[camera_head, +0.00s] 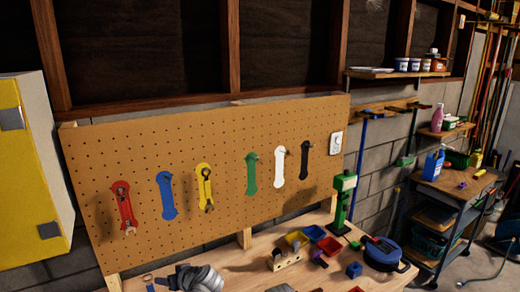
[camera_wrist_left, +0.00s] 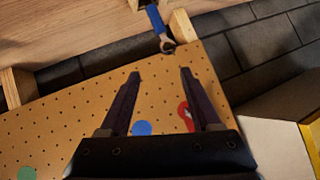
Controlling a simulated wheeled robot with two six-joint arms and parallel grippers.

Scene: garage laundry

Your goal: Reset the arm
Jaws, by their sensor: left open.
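My left gripper (camera_wrist_left: 160,73) is open in the left wrist view, with two dark fingers apart and nothing between them. The tan pegboard (camera_wrist_left: 70,110) shows behind the fingers. A blue-handled wrench (camera_wrist_left: 157,22) shows beyond the fingertips, by the bench edge. In the head view a blue and metal piece (camera_head: 148,280) shows at the bottom edge, partly cut off. On the pegboard (camera_head: 225,140), wrenches hang over the red outline (camera_head: 123,207) and the yellow outline (camera_head: 204,188). The blue outline (camera_head: 167,196) is bare. My right gripper is out of view.
The workbench (camera_head: 245,270) holds small coloured bins (camera_head: 313,233), a green and black stand (camera_head: 343,200) and a blue round tool (camera_head: 382,252). A grey rounded shape (camera_head: 195,279) is cut off at the bottom. A yellow cabinet (camera_head: 25,170) stands left; a cart (camera_head: 450,190) stands right.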

